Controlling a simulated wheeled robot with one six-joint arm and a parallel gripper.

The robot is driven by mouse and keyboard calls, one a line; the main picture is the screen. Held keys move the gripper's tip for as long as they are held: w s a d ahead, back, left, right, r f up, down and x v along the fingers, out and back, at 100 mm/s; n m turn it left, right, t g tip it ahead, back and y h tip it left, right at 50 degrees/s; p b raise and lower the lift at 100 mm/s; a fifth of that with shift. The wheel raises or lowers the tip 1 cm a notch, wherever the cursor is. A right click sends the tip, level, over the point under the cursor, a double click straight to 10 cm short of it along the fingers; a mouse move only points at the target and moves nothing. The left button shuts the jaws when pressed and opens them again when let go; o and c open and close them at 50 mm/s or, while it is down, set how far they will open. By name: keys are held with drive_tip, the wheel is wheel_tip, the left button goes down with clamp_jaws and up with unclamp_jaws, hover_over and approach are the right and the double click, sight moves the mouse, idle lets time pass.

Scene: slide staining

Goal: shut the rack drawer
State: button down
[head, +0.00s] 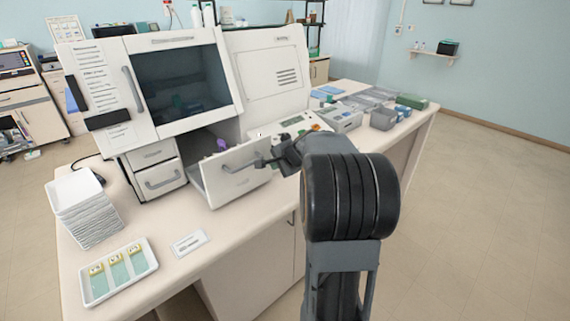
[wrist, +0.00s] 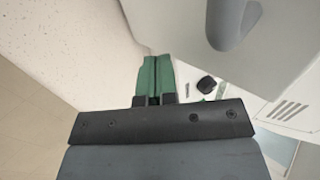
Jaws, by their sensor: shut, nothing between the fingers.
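The rack drawer (head: 232,186) is pulled out of the lower part of the white staining machine (head: 262,65). Its white front has a grey bar handle (head: 238,166), and a small purple thing (head: 222,144) shows inside. My gripper (head: 263,163) is at the right end of the drawer front, close to the handle; I cannot tell whether it touches. In the wrist view my gripper's green fingertips (wrist: 155,72) are together with nothing between them. The grey handle (wrist: 234,22) shows to their upper right, apart from them, on the pale drawer front (wrist: 280,45).
Left of the drawer are smaller closed drawers (head: 160,177), a stack of white trays (head: 82,207) and a tray with several slides (head: 119,270). A white label card (head: 189,243) lies in front. Grey boxes (head: 383,117) and equipment stand to the right. The bench before the drawer is mostly clear.

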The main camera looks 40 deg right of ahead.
drive_tip(key=shift+w+a, duration=0.1)
drive_tip(key=shift+w, duration=0.6)
